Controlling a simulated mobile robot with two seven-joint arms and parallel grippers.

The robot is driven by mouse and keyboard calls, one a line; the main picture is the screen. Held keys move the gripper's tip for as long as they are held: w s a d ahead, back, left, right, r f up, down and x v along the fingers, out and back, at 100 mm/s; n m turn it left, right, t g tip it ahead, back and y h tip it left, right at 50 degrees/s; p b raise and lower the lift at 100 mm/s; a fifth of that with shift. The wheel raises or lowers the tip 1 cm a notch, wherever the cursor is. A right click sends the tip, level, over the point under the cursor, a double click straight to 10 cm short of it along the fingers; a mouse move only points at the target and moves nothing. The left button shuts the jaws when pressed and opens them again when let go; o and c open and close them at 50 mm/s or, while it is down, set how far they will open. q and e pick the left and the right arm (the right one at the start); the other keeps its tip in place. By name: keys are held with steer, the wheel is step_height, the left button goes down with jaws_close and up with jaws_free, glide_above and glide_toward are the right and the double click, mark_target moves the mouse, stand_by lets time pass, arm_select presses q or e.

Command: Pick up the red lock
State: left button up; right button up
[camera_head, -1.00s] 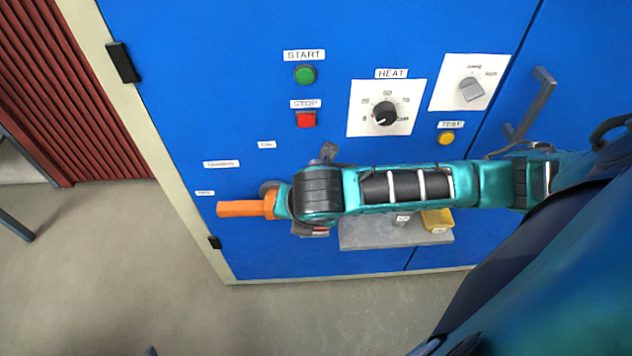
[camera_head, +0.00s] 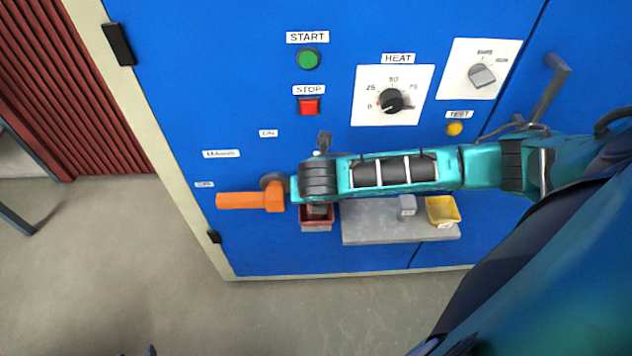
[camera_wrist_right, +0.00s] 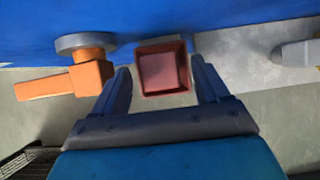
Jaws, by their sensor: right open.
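A red, box-like thing (camera_head: 316,222) with a pale label below it is at the lower front of the blue cabinet, partly hidden under my right wrist. In the right wrist view the red box (camera_wrist_right: 162,72) looks hollow and square, and lies between the fingertips in the picture. I cannot make out a separate red lock in it. My right gripper (camera_wrist_right: 160,66) is open, with a gap on each side of the red box; I cannot tell how deep the box is between the fingers. My left gripper is not in view.
An orange lever (camera_head: 248,201) on a grey disc sticks out just left of my right wrist. A grey shelf (camera_head: 370,222) holds a grey block (camera_head: 407,205) and a yellow bin (camera_head: 441,211). The cabinet (camera_head: 220,60) carries buttons and dials above.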

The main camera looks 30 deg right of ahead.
steer(key=shift+x, duration=1.1)
steer(key=c, duration=1.1)
